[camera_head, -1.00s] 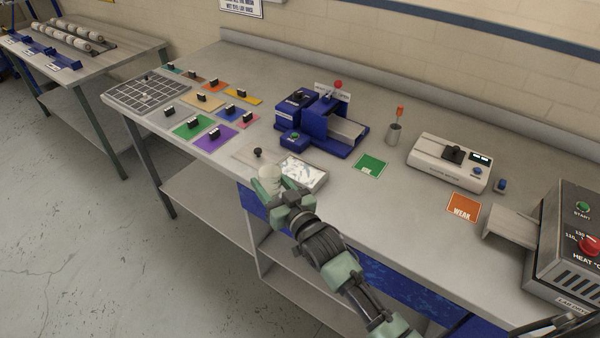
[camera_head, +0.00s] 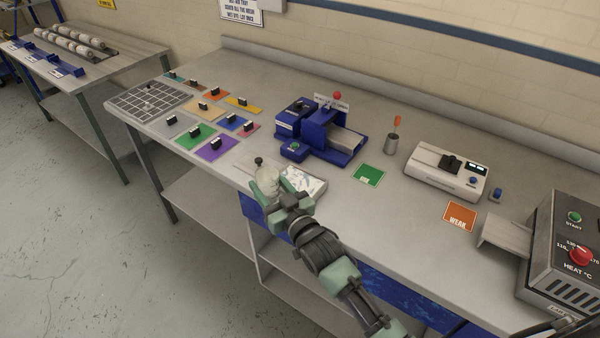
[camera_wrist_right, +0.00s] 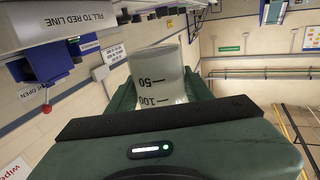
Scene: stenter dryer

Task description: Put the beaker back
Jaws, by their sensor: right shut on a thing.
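The beaker (camera_head: 266,181) is a pale, translucent cup at the front edge of the long table. My right gripper (camera_head: 279,192) is shut on it. In the right wrist view the beaker (camera_wrist_right: 158,75) sits between the two green fingers (camera_wrist_right: 160,100), its 50 and 100 marks upside down in that picture. I cannot tell whether it touches the table or how far it tilts. My left gripper is not in view.
A blue machine (camera_head: 318,130), green card (camera_head: 369,174), metal cup (camera_head: 391,144) and white device (camera_head: 446,172) are behind and right. Coloured swatches (camera_head: 215,147) lie left.

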